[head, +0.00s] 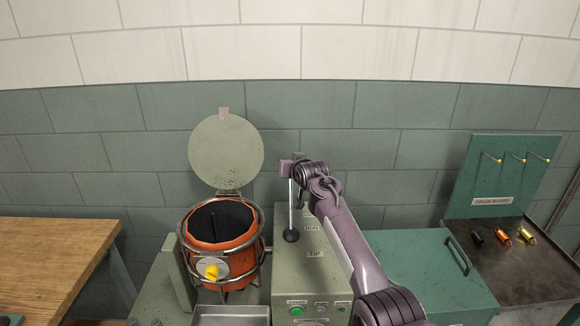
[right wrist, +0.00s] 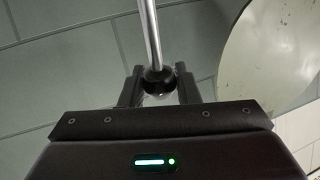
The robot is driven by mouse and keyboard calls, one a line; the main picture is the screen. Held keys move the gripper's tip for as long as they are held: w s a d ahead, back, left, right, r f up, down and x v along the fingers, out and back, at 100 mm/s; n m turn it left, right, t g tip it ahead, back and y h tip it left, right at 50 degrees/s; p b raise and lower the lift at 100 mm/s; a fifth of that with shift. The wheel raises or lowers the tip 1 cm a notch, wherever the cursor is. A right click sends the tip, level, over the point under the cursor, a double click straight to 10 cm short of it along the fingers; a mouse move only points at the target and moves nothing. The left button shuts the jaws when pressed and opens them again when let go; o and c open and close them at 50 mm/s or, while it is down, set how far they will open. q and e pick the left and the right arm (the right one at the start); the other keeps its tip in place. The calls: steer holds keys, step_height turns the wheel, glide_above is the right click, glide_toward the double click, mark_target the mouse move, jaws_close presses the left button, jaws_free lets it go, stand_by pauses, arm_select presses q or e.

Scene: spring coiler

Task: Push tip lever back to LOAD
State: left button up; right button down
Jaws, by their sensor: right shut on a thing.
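The tip lever (head: 291,205) is a thin metal rod rising nearly upright from a dark round base on top of the green machine cabinet (head: 292,272). A label reading TIP (head: 315,254) lies on the cabinet top nearer to me than the lever base; other labels farther back are too small to read surely. My right gripper (head: 293,164) is at the lever's top end. In the right wrist view its two fingers (right wrist: 159,88) are shut on the lever's black ball knob (right wrist: 158,80), one on each side. My left gripper is not in view.
A metal tray (head: 230,315) is in front.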

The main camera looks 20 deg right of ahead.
steer(key=shift+f, duration=0.3)
steer(key=c, duration=1.1)
jaws_free()
steer(key=shift+d, duration=0.1)
steer(key=shift+r, duration=0.1)
steer(key=shift+s, duration=0.1)
steer(key=shift+b+v, duration=0.95)
steer(key=shift+v, duration=2.9)
